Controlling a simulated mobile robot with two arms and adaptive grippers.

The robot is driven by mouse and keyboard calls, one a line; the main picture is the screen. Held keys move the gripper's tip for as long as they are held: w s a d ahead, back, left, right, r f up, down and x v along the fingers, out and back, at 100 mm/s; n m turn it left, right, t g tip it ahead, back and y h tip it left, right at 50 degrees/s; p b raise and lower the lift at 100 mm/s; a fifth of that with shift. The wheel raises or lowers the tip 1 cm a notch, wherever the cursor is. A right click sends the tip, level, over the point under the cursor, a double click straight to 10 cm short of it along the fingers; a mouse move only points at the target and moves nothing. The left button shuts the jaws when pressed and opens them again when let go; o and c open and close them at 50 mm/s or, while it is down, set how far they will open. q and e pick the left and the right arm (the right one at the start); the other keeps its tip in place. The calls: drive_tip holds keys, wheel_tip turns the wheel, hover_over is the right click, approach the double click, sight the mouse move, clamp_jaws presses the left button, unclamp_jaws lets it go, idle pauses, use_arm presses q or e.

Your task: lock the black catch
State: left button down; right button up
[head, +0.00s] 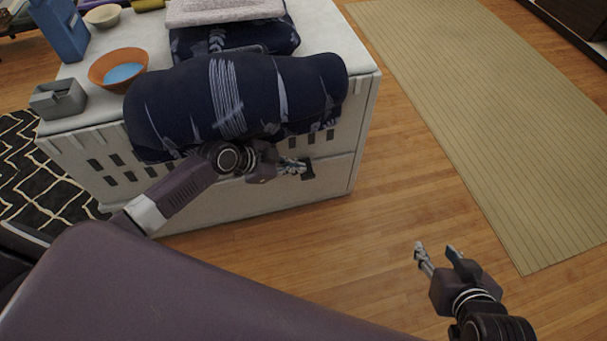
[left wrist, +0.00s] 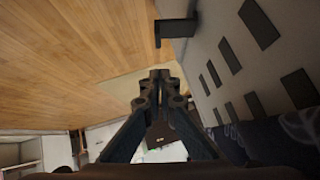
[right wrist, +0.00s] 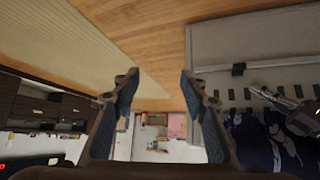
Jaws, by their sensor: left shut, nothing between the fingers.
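The black catch (head: 309,171) is on the front side of the white slotted crate (head: 270,192), near its right end. It also shows in the left wrist view (left wrist: 178,28) as a dark block with a short prong, and small in the right wrist view (right wrist: 238,69). My left gripper (head: 302,166) is shut and empty, with its tips close beside the catch. In the left wrist view the tips (left wrist: 160,76) look apart from it; contact cannot be told in the head view. My right gripper (head: 437,250) is open and empty over the wooden floor, right of the crate.
A dark blue patterned bundle (head: 280,90) lies on the crate top and overhangs the front above my left arm. An orange bowl (head: 104,72), grey box (head: 58,100) and blue container (head: 62,30) stand at left. Floor (head: 400,170) right of the crate is clear.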

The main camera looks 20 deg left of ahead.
sight(312, 175)
use_arm(q)
drive_tip(key=f, duration=0.2)
drive_tip(key=w+f+b, duration=0.1)
drive_tip(key=w+d+f+b, duration=0.1)
drive_tip(key=f, duration=0.1)
drive_tip(key=shift+w+f, duration=0.25)
drive_tip(key=shift+f, duration=0.25)
use_arm(e)
drive_tip(key=w+a+r+t+y, duration=0.1)
drive_tip(key=w+a+r+t, duration=0.1)
drive_tip(key=r, duration=0.4)
drive_tip(key=w+a+r+t+y, duration=0.1)
drive_tip(key=w+r+t, duration=0.4)
drive_tip(key=w+r, duration=0.1)
drive_tip(key=shift+w+a+r+t, duration=0.15)
drive_tip(key=shift+a+r+t, duration=0.15)
drive_tip(key=shift+a+r, duration=0.15)
use_arm(q)
drive_tip(key=shift+b, duration=0.3)
